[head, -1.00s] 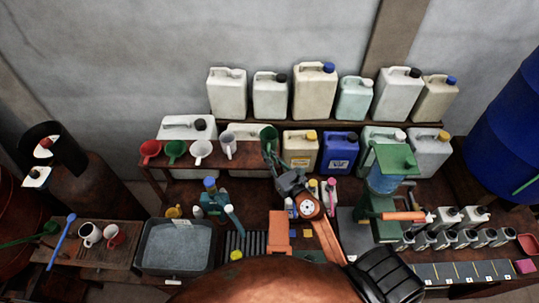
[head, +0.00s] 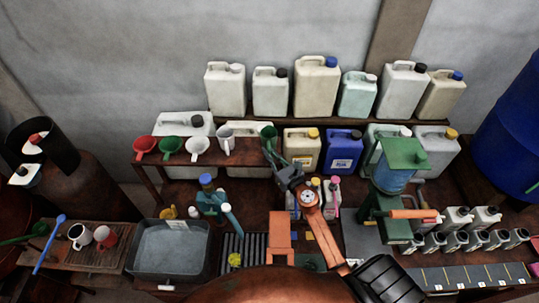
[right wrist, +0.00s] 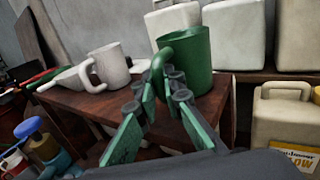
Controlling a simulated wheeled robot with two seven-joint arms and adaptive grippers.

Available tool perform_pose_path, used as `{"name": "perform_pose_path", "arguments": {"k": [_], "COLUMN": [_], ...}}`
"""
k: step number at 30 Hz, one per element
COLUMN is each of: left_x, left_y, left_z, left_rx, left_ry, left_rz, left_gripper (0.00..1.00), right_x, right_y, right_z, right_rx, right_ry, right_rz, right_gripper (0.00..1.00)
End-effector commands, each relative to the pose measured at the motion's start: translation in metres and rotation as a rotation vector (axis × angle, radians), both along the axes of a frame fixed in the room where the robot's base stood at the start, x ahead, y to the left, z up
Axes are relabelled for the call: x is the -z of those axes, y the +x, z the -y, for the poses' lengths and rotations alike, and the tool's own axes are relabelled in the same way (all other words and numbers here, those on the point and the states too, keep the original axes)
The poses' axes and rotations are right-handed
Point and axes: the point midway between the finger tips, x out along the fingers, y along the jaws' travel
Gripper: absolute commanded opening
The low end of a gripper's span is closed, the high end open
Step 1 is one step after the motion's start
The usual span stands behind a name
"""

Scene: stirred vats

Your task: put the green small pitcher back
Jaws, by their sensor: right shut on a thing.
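The green small pitcher (head: 268,131) is at the right end of the raised wooden shelf (head: 164,178). It looks upright. In the right wrist view the pitcher (right wrist: 192,62) has its handle toward me. My right gripper (head: 273,152) is shut on that handle; its green-padded fingers (right wrist: 163,88) show in the right wrist view. The pitcher's base is over or on the shelf top; I cannot tell whether it touches. A white pitcher (head: 226,143) stands to its left, apart from it. My left gripper is not in view.
Red (head: 144,147), green (head: 171,146) and white (head: 197,148) funnels line the shelf. Jugs stand behind, including a yellow-labelled one (head: 302,150) and a blue one (head: 341,151). A green hand-press-like device (head: 402,155) stands right. A grey basin (head: 170,250) is in front.

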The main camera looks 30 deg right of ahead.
Motion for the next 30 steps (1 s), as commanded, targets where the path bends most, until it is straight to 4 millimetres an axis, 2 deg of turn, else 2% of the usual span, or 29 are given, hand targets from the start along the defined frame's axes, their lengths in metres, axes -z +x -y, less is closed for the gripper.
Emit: {"name": "perform_pose_path", "arguments": {"k": [11,12,19,30], "left_x": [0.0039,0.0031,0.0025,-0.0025], "left_y": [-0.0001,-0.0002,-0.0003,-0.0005], "left_z": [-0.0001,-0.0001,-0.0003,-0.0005], "left_rx": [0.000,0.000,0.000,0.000], "left_ry": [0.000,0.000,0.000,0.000], "left_rz": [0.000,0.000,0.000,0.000], "left_gripper": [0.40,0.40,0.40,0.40], "right_x": [0.0024,0.0025,0.0018,-0.0033], "right_y": [0.0001,-0.0001,-0.0001,0.0001], "right_z": [0.0001,0.0000,0.0000,-0.0001], "right_rx": [0.000,0.000,0.000,0.000], "right_ry": [-0.002,-0.001,0.000,0.000], "right_rz": [0.002,0.001,0.001,0.001], "right_gripper": [0.00,0.11,0.26,0.26]}}
